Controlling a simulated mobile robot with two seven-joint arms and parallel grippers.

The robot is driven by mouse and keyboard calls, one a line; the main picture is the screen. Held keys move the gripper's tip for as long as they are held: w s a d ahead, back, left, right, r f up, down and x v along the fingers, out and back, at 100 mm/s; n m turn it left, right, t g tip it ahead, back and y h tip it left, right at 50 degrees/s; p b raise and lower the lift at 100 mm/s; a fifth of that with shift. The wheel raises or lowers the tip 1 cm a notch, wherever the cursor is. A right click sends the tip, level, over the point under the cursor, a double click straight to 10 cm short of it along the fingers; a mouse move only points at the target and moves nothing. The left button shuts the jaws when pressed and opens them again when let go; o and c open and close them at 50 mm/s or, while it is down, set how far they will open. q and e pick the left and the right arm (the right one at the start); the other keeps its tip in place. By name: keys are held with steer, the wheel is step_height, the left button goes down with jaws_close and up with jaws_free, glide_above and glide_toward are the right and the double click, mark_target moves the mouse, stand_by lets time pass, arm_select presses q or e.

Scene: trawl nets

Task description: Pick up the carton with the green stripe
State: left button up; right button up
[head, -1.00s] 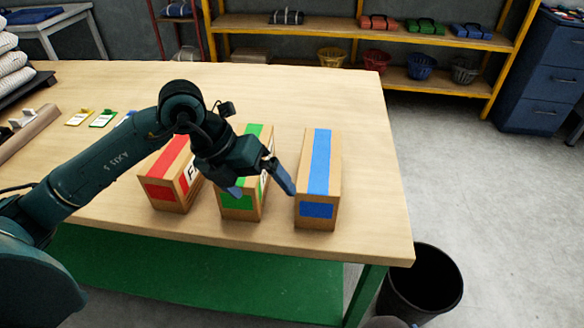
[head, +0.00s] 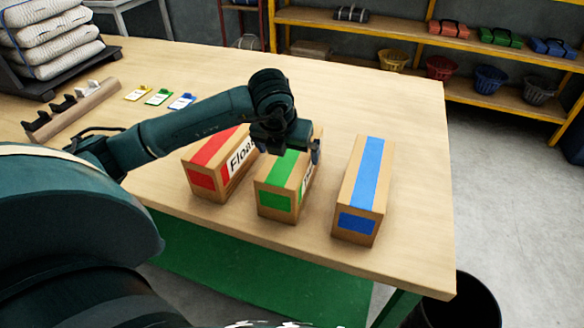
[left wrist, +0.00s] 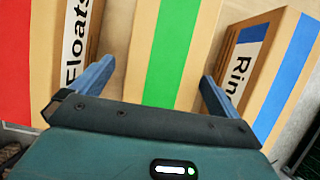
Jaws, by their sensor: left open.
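The carton with the green stripe (head: 276,201) stands on the wooden table between two other cartons. My left gripper (head: 288,150) is over its rear part and hides some of its top. In the left wrist view, the green stripe (left wrist: 175,50) runs between the two blue fingers of my open left gripper (left wrist: 156,74). One finger is on the red-striped carton's side, the other on the blue-striped carton's side. I cannot tell whether either finger touches the green-striped carton. My right gripper is not in view.
The red-striped carton (head: 201,179) stands close on the left, the blue-striped carton (head: 356,222) on the right. Small tags (head: 159,97) and a rack (head: 70,108) lie further left. The table (head: 400,120) is clear at the back right. A black bin (head: 465,302) stands below its right edge.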

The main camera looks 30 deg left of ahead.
arm_select(q)
steer(key=x, duration=0.4)
steer(key=shift+w+d+f+p, duration=0.1)
steer(key=shift+d+f+p, duration=0.1)
steer(key=shift+f+p, duration=0.1)
steer(key=c, duration=1.4)
steer(key=shift+w+r, duration=0.1)
steer(key=shift+r, duration=0.1)
steer(key=shift+c, duration=0.2)
